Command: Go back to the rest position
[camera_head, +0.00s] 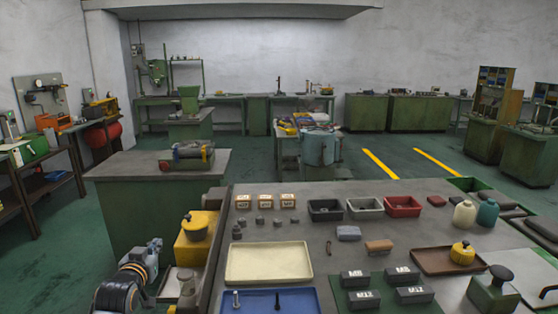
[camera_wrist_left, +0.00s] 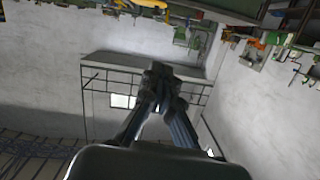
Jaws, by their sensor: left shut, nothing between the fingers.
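My left gripper (camera_head: 153,247) shows at the lower left of the head view, beside the worktable's left edge and apart from the things on it. In the left wrist view its two dark fingers (camera_wrist_left: 162,78) come together at the tips, with nothing between them. The wrist camera sees a pale wall, a grey overhanging hood (camera_wrist_left: 130,66) and equipment along the top of the picture. My right gripper is not in view.
The worktable (camera_head: 300,228) fills the lower right with a cream tray (camera_head: 269,262), a blue tray (camera_head: 300,302), small bins and dark blocks. A yellow container (camera_head: 192,247) stands close to my left gripper. A green cabinet (camera_head: 150,215) stands behind. Green floor is open farther back.

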